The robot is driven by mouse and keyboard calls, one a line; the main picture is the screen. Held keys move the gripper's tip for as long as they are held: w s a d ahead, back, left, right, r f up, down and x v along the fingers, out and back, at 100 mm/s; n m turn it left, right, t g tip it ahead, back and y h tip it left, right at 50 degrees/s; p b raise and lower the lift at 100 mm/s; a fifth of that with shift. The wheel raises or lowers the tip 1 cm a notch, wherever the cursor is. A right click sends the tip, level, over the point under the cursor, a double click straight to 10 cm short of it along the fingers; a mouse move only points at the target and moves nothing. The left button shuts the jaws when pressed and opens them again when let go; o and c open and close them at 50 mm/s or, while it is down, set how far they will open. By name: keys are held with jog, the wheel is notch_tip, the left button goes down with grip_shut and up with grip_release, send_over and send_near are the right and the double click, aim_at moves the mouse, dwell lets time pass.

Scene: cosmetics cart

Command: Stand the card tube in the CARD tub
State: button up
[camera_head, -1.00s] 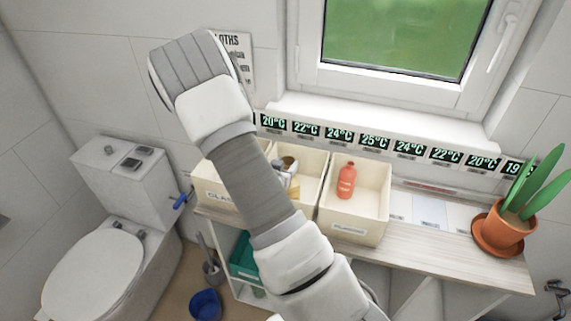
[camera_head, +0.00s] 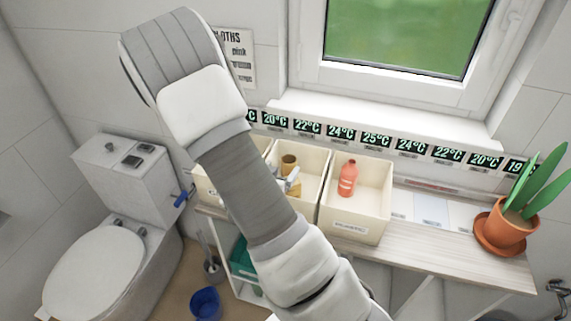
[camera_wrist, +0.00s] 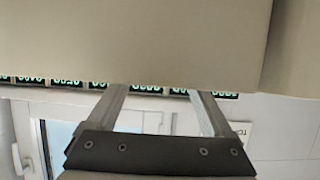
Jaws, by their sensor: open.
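The card tube (camera_head: 289,164), a short brown cylinder, looks upright inside the middle cream tub (camera_head: 314,157). That tub's front label is hidden by my arm, so I cannot read it. My gripper (camera_head: 291,180) shows only as a small grey-white piece by the tube, past my forearm. In the wrist view my gripper (camera_wrist: 160,100) has two fingers set apart, with nothing seen between them.
The right tub (camera_head: 357,229), labelled PLASTIC, holds a red bottle (camera_head: 347,180). A left tub (camera_head: 206,187) is partly hidden. A tan piece (camera_head: 294,190) lies in the middle tub. A potted plant (camera_head: 506,228) stands at the shelf's right end. The window is behind.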

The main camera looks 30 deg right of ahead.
jog(key=s+a+r+n+y, duration=0.1)
jog(key=a+r+n+y, duration=0.1)
jog(key=a+r+y, duration=0.45)
jog(key=s+a+r+n+y, duration=0.2)
jog(key=a+r+y, duration=0.2)
jog(key=a+r, duration=0.5)
jog(key=s+r+n+g, duration=0.1)
jog(key=s+r+n, duration=0.2)
jog(key=s, duration=0.6)
jog(key=s+r+n+g, duration=0.2)
jog(key=s+r, duration=0.2)
jog(key=s, duration=0.4)
jog(key=shift+s+a+r+n, duration=0.3)
jog(key=shift+s+a+n, duration=0.05)
jog(key=shift+a+n, duration=0.05)
